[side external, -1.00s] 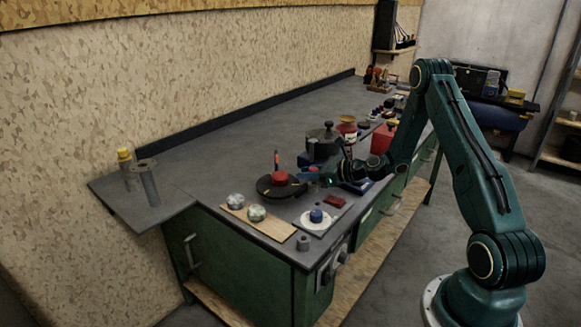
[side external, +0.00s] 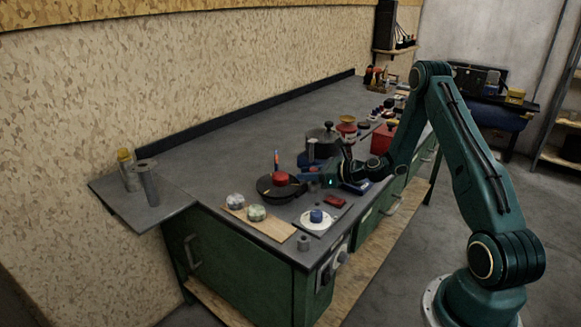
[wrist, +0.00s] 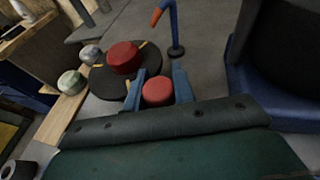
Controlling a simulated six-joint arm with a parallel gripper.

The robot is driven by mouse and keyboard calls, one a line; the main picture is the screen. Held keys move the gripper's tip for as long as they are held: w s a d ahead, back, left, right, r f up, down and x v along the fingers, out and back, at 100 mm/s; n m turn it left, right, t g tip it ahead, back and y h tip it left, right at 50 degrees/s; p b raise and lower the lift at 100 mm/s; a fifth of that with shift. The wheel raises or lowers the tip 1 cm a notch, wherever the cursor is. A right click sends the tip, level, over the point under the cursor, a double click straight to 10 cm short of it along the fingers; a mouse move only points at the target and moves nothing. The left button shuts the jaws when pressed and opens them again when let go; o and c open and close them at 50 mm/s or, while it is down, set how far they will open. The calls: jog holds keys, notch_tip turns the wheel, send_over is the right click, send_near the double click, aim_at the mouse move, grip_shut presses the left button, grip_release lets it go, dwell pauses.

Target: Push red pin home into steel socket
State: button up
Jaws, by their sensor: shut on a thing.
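My gripper (wrist: 158,92) has its two blue fingers shut on a round red piece, which I take to be the red pin (wrist: 158,90); only its red top shows clearly. In the side external view my gripper (side external: 312,177) is low over the bench, just right of a black disc. The pin's lower part is hidden or too small to make out. A short grey ring with a dark hole, likely the steel socket (side external: 304,243), stands at the bench's near corner. It also shows at the lower left of the wrist view (wrist: 20,170), apart from the pin.
A black disc (side external: 265,188) with a red knob (side external: 281,178) is left of my gripper. The bench's back left is clear.

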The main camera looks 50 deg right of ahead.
jog(key=shift+s+a+f, duration=0.1)
jog(key=shift+f, duration=0.1)
jog(key=shift+r, duration=1.05)
jog(key=shift+f, duration=0.8)
dwell(1.8)
jog(key=shift+r, duration=0.35)
jog(key=shift+f, duration=0.6)
dwell(1.6)
